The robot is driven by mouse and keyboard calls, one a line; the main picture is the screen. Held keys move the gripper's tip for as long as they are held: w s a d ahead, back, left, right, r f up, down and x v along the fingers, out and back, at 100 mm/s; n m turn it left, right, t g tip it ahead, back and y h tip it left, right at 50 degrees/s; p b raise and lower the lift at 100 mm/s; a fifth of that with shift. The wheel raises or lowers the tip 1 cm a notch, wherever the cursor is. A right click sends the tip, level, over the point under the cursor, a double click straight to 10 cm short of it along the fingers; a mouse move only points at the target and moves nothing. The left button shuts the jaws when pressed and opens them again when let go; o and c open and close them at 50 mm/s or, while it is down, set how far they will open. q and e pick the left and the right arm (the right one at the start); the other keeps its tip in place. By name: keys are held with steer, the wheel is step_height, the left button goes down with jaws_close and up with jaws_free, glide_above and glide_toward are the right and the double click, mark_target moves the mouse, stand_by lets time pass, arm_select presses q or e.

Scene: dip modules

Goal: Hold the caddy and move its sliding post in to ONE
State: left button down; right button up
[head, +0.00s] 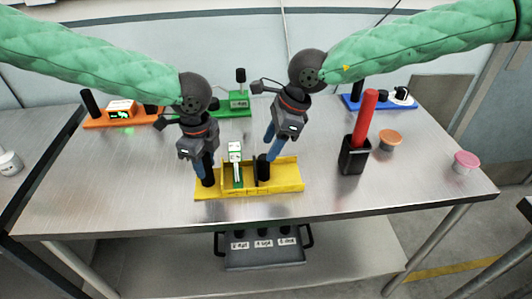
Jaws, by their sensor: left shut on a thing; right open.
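The yellow caddy (285,180) lies near the front middle of the steel table. A black upright post (208,172) stands at its left end, and my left gripper (201,168) is shut on it. A second black post (263,170) stands right of the caddy's middle; I take it for the sliding one. My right gripper (270,148) is open at this post, its blue finger beside the post's upper right side. I cannot tell if they touch. A white and green upright piece (236,162) stands between the posts. Any ONE mark is too small to read.
Orange (145,119), green (238,108) and blue (372,106) modules stand along the back. A black holder (353,155) with a red stick (366,115), an orange-lidded cup (390,140) and a pink-lidded cup (465,161) are at right. A dark tray (264,258) sits below the tabletop.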

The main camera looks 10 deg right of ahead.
steer(key=v, duration=0.7)
steer(key=shift+f, duration=0.1)
steer(key=shift+s+a, duration=0.1)
steer(key=c, duration=0.9)
steer(key=shift+s+a+f, duration=0.1)
steer(key=shift+f, duration=0.1)
jaws_close()
steer(key=shift+s+a+f+y, duration=0.55)
steer(key=shift+s+a+y, duration=0.2)
steer(key=shift+y, duration=0.35)
steer(key=shift+d+f+m+t+y, duration=0.9)
steer(key=shift+d+f+m+y, duration=0.25)
steer(key=shift+d, duration=3.15)
steer(key=shift+x, duration=5)
